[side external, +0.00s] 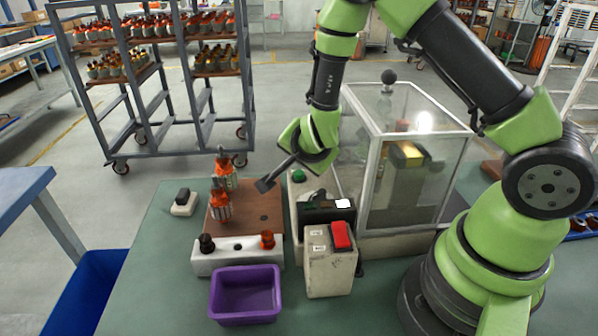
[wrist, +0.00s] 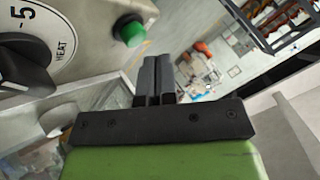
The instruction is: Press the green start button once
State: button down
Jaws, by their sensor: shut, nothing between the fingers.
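The green start button (side external: 298,176) sits on a beige machine housing, left of the clear-walled enclosure. In the wrist view the button (wrist: 131,31) stands out from the beige panel, beyond my fingertips and a little to their left. My gripper (side external: 264,185) is shut and empty. It hangs left of the button in the side view, above the brown board. In the wrist view my gripper (wrist: 154,62) shows its two dark fingers together, apart from the button.
A black knob (wrist: 22,62) with a dial is left of the button. A clear enclosure (side external: 415,180), a box with a red switch (side external: 341,235), a purple bin (side external: 245,293) and a brown board (side external: 262,218) holding orange armatures are nearby. A rack (side external: 160,80) stands behind.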

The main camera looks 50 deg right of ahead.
jog(key=shift+f, duration=0.4)
